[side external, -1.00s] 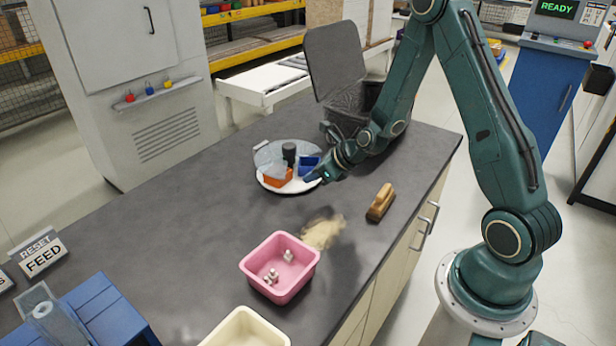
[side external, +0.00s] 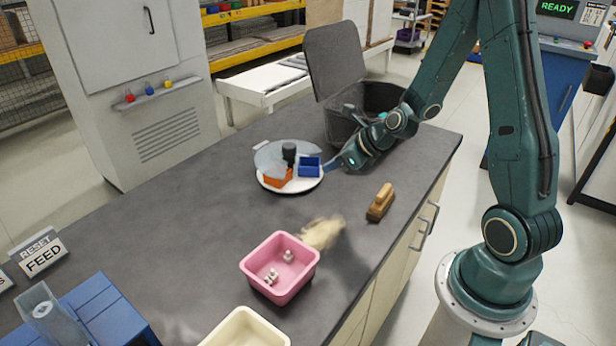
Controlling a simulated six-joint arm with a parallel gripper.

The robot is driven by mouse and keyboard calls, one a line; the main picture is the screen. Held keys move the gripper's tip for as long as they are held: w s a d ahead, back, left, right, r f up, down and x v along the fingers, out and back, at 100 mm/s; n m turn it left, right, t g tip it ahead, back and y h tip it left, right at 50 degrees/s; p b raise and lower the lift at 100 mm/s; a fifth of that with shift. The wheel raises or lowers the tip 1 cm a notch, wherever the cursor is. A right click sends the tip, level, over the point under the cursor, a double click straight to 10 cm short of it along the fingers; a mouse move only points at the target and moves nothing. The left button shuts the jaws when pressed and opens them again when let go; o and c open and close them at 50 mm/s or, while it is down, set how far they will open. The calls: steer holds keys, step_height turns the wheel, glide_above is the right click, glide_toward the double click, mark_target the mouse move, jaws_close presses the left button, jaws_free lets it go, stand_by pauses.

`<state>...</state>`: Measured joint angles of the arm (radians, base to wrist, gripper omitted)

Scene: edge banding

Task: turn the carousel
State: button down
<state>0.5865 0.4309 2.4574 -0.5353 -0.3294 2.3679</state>
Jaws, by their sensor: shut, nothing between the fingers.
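The carousel is a round white turntable (side external: 300,187) on the grey bench. It carries an orange bin (side external: 277,178) at the front left and a blue bin (side external: 310,167) at the right. A dark post (side external: 289,154) stands near its middle, and a clear cover (side external: 268,158) hides part of its left and back. My gripper (side external: 331,165) is shut and empty at the carousel's right edge, close to the blue bin. I cannot tell whether its tip touches the rim.
A black mesh basket (side external: 372,100) stands behind my wrist. A brush (side external: 381,202) and a tan dust pile (side external: 321,233) lie nearer. A pink bin (side external: 280,268) holds small metal parts, with a cream bin (side external: 245,330) in front. The bench left of the carousel is clear.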

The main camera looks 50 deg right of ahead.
steer(key=shift+n, duration=0.3)
steer(key=n, duration=1)
steer(key=f+n+h, duration=0.1)
steer(key=n, duration=0.5)
steer(key=shift+s+d+t, duration=0.15)
steer(key=shift+s+t, duration=0.05)
steer(key=shift+t, duration=0.1)
